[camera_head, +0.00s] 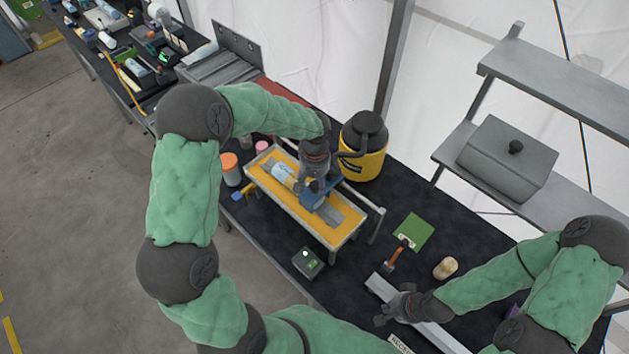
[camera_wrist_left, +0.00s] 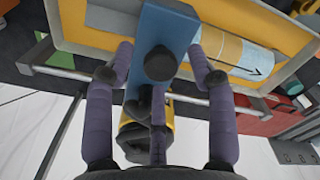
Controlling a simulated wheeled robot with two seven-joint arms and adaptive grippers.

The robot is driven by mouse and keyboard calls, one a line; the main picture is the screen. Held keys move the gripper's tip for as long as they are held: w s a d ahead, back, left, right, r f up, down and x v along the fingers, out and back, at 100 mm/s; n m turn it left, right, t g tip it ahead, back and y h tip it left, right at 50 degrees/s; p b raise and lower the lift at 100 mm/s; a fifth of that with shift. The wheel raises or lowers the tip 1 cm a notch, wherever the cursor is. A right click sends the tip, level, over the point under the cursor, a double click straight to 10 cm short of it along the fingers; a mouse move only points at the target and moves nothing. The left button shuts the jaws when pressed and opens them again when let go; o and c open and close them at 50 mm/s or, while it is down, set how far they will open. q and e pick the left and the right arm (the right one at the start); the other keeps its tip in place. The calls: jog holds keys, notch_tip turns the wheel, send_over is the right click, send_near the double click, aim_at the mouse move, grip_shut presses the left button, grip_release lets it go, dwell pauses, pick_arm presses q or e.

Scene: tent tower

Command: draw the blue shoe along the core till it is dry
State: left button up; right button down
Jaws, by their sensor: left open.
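The core (camera_head: 284,174) lies in a yellow-lined tray (camera_head: 262,196) on the table, with light blue and tan sections. The wrist view shows it (camera_wrist_left: 222,45) with a black arrow. The blue shoe (camera_head: 313,199) sits over the tray at the core's right end. In the wrist view the shoe (camera_wrist_left: 178,30) has a dark round knob. My left gripper (camera_head: 316,187) is open, its fingers (camera_wrist_left: 160,62) either side of the shoe; contact is unclear. My right gripper (camera_head: 395,308) is low at the right, beside a grey channel; its fingers are too small to judge.
A yellow canister (camera_head: 362,158) stands close behind my left gripper. A rail runs along the tray. A small dark device (camera_head: 308,263), an orange-handled tool (camera_head: 397,254), a green square (camera_head: 413,232) and the grey channel (camera_head: 436,336) lie to the front and right.

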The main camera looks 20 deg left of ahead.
pick_arm(q)
jog(key=shift+f, duration=0.15)
